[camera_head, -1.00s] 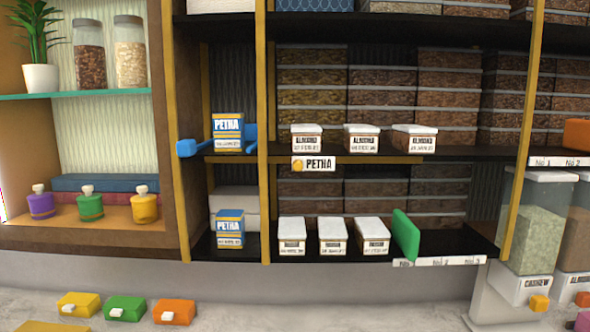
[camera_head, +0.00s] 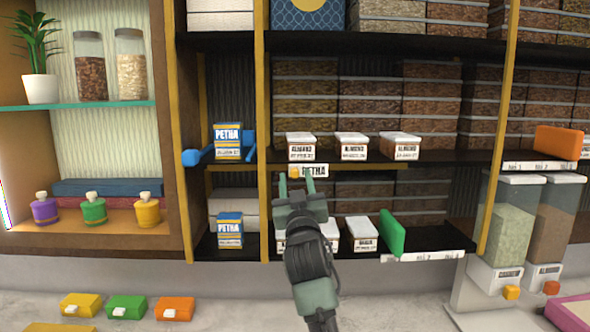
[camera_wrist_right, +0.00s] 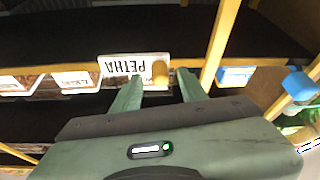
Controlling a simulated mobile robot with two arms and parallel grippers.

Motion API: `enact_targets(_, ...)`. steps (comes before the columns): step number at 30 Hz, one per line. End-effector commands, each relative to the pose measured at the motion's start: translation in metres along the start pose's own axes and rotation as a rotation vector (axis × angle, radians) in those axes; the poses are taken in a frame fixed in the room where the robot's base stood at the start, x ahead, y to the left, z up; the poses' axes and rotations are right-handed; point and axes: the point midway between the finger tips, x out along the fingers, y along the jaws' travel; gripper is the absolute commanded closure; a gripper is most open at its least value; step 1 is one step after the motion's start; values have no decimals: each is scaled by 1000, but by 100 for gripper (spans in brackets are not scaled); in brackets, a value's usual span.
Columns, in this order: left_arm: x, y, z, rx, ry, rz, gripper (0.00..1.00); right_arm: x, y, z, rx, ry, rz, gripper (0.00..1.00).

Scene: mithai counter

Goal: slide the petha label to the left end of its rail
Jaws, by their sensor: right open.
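The petha label (camera_head: 316,171) is a white tag with a yellow-orange knob (camera_head: 294,173) at its left end. It hangs on a yellowish rail (camera_head: 370,168) along the front edge of the middle shelf, just right of a yellow upright. My right gripper (camera_head: 296,177) is open at the label, its fingers on either side of the knob. In the right wrist view the label (camera_wrist_right: 122,66) appears upside down, with the knob (camera_wrist_right: 160,72) between the fingertips; I cannot tell whether they touch it. My left gripper is not in view.
The yellow upright (camera_head: 262,120) stands left of the label. White-lidded almond boxes (camera_head: 352,146) sit on the shelf above it. Left of the upright, a petha box (camera_head: 228,141) stands by a blue piece (camera_head: 192,157). A green divider (camera_head: 391,234) stands on the lower shelf.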

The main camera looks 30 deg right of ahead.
Motion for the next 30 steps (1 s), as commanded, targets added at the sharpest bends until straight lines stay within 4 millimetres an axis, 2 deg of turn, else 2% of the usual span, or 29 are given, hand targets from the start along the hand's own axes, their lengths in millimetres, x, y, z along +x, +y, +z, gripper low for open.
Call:
enact_targets(1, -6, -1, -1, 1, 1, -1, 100, 7, 1, -2, -1, -2, 0, 57)
enact_targets(4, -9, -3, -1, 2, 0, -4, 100, 15, 0, -1, 0, -1, 0, 57)
enact_targets(13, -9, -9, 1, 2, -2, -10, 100, 17, 0, 1, 0, -1, 0, 57)
enact_targets(14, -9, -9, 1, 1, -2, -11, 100, 17, 0, 1, 0, -1, 0, 60)
enact_targets(18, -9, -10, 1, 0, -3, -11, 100, 17, 0, 1, 0, -1, 0, 99)
enact_targets(30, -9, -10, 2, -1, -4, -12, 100, 17, 0, 1, -1, -2, -1, 100)
